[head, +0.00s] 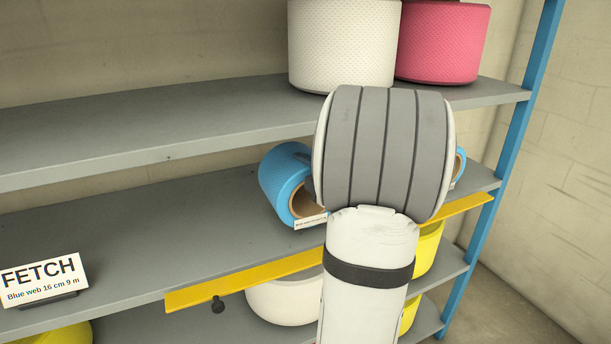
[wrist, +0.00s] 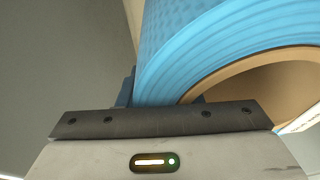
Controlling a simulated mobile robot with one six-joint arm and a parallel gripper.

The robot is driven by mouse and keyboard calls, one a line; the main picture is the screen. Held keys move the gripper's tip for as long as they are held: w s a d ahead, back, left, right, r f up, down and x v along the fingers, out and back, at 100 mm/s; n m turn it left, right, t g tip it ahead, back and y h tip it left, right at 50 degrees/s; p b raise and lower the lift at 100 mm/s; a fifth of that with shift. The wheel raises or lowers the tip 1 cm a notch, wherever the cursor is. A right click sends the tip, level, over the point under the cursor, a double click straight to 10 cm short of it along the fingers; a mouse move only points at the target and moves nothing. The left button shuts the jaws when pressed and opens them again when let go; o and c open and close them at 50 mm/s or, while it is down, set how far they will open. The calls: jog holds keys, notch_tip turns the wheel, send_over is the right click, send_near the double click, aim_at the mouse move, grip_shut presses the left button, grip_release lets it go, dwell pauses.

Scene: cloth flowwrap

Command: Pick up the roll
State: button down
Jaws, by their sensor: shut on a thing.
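A blue roll (head: 279,182) with a brown cardboard core lies on its side on the middle shelf, its open end toward me. In the wrist view the blue roll (wrist: 215,45) fills the upper right, with the wound layers and the core's mouth close up. My gripper (wrist: 160,118) is at the roll's edge and shut on it. One dark finger shows beside the roll's left side; the other is hidden. In the head view my arm covers most of the gripper and the roll's right side.
Another blue roll (head: 460,166) shows partly right of my arm. White (head: 342,45) and pink (head: 443,42) rolls stand on the upper shelf (head: 150,128). A yellow bar (head: 245,279) runs along the middle shelf's front edge. A FETCH card (head: 42,278) reads "Blue web 16 cm 9 m".

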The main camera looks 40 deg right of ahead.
jog(key=shift+r, duration=0.8)
jog(key=s+b, duration=0.2)
jog(key=s, duration=1.6)
jog(key=shift+d+b, duration=0.2)
jog(key=shift+b, duration=0.2)
jog(key=shift+f, duration=0.1)
jog(key=c, duration=1.6)
grip_release()
jog(key=c, duration=0.4)
jog(key=shift+c, duration=0.2)
